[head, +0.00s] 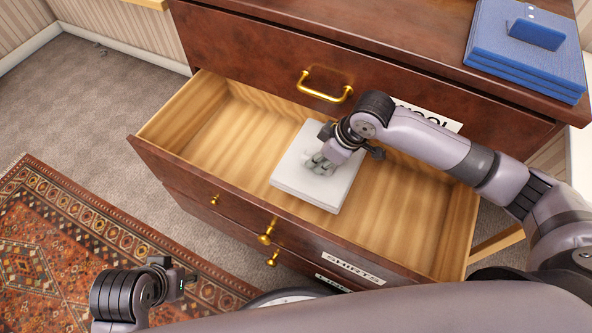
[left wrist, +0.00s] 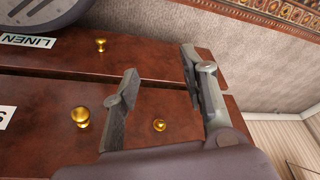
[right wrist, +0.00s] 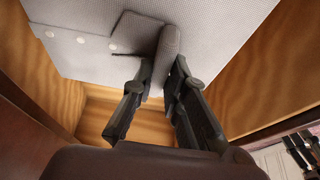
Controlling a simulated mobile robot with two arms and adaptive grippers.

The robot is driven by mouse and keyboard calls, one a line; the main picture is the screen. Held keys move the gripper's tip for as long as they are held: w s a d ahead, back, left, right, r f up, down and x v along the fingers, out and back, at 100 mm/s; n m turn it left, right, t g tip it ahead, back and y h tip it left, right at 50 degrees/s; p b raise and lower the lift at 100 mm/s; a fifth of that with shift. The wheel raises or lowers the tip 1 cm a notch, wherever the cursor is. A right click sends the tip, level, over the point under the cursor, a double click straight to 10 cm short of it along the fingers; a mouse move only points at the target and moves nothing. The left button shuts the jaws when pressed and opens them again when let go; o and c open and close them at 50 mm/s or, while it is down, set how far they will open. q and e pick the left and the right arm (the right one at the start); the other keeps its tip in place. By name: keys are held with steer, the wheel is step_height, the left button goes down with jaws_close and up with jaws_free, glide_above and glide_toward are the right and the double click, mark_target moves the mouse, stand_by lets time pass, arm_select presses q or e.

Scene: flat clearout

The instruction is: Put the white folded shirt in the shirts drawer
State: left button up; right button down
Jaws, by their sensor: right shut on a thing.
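The white folded shirt (head: 318,186) is in the open shirts drawer (head: 235,115), near the middle of its wooden inside. I cannot tell whether it touches the drawer floor. My right gripper (head: 323,160) is over the shirt and shut on a raised fold of it. In the right wrist view the fingers (right wrist: 158,85) pinch that fold, and the shirt (right wrist: 95,45) spreads out beyond them. My left gripper (left wrist: 160,85) is open and empty, in front of the drawer fronts. The SHIRTS label (head: 352,269) is on the drawer's front.
A blue folded stack (head: 520,55) lies on top of the dresser at the right. A closed drawer with a gold handle (head: 325,88) is above the open one. More drawers with gold knobs (head: 268,231) are below. A patterned rug (head: 60,260) lies at the left.

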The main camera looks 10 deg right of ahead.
step_height(320, 180, down, 4)
steer(key=shift+w+a+b, duration=0.1)
steer(key=shift+w+b, duration=0.05)
steer(key=shift+b, duration=0.6)
step_height(320, 180, down, 2)
steer(key=shift+f+b, duration=0.15)
steer(key=shift+b, duration=0.2)
step_height(320, 180, down, 4)
steer(key=shift+r+b, duration=0.15)
steer(key=shift+b, duration=0.6)
arm_select(q)
steer(key=w+d+r+t+h, duration=0.1)
steer(key=w+r+t, duration=0.1)
steer(key=w, duration=0.4)
steer(key=w+d+r+t, duration=0.2)
steer(key=w+t, duration=0.2)
steer(key=w, duration=0.2)
steer(key=shift+d+t+h, duration=0.3)
steer(key=shift+t+h, duration=0.1)
arm_select(e)
steer(key=c, duration=2)
jaws_free()
steer(key=shift+f, duration=0.2)
steer(key=o, duration=0.4)
arm_select(q)
steer(key=shift+s, duration=0.1)
